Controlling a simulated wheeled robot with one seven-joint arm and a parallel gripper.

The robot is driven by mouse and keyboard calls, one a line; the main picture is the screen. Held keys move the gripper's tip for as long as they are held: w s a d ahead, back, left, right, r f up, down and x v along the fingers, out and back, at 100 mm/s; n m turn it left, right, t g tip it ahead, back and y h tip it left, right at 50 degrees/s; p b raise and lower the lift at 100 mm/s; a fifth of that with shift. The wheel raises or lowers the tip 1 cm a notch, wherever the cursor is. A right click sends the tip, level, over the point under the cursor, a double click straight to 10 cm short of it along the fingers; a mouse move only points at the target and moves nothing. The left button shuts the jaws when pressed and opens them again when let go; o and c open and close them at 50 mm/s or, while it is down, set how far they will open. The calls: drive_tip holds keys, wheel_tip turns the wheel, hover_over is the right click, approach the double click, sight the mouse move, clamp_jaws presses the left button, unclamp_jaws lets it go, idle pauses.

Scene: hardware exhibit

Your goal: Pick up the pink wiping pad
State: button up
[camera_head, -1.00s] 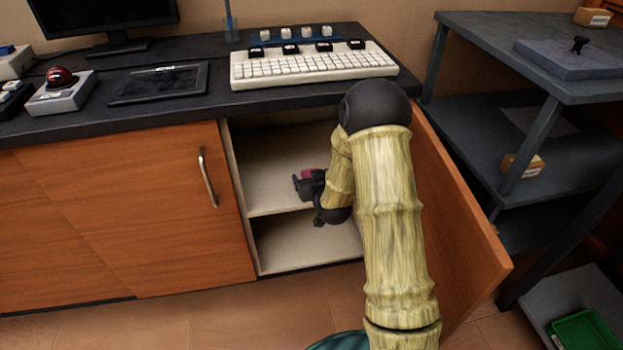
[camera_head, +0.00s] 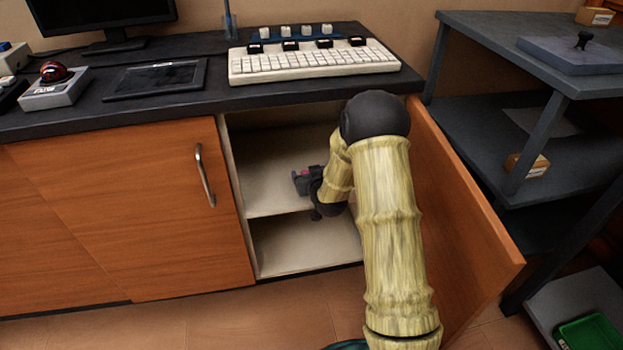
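My gripper (camera_head: 301,182) is inside the cabinet at the pad, just over the front part of the upper shelf (camera_head: 265,190). Its fingers point left and look small and dark. I cannot tell whether they are open or shut, or whether they touch the pad. My bamboo-textured arm covers the right part of the cabinet opening.
The open cabinet door (camera_head: 455,205) stands to the right of my arm. The closed door (camera_head: 120,210) is on the left. The counter above holds a keyboard (camera_head: 312,62) and a tablet (camera_head: 155,79). A dark shelf rack (camera_head: 545,115) stands at the right.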

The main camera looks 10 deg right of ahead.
drive_tip(key=c, duration=0.8)
drive_tip(key=shift+o, duration=0.2)
wheel_tip(320, 180, up, 10)
drive_tip(key=p, duration=0.5)
